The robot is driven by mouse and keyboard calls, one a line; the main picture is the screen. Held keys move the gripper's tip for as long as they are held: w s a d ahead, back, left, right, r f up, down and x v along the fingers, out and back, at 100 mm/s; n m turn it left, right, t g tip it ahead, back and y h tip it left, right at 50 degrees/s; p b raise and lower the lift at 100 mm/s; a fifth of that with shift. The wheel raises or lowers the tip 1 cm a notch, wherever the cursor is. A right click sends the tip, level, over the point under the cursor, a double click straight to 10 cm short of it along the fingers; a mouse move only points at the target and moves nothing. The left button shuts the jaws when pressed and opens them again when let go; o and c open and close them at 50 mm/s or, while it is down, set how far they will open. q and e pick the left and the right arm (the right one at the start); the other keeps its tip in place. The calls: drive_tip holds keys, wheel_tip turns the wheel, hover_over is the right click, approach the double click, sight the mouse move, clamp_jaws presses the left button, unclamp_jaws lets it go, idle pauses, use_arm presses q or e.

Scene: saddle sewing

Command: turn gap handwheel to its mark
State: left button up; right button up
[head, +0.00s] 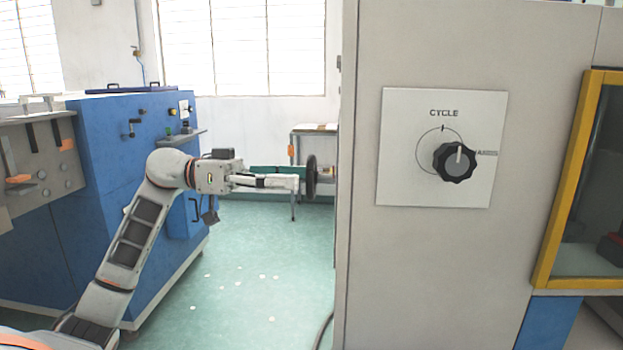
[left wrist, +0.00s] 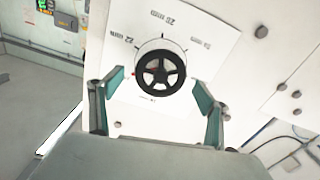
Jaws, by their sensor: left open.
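The gap handwheel (left wrist: 181,70) is a black spoked wheel on a white dial plate (left wrist: 205,62) with printed mm labels and tick marks. A small red mark shows at the wheel's left rim in the left wrist view. In the head view the handwheel (head: 311,176) is seen edge-on, on the left side of the grey machine. My left gripper (head: 300,174) reaches to it from the left. In the left wrist view my left gripper (left wrist: 160,86) is open, with one green-padded finger either side of the wheel. Contact cannot be told. My right gripper is out of view.
The grey machine front carries a CYCLE knob (head: 456,162) on a white plate and a yellow-framed window (head: 565,180). A blue machine (head: 110,150) stands at the left. A small table (head: 315,130) is behind. The green floor between is mostly clear.

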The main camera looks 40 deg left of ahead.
sight(308, 177)
use_arm(q)
drive_tip(key=shift+x, duration=1.55)
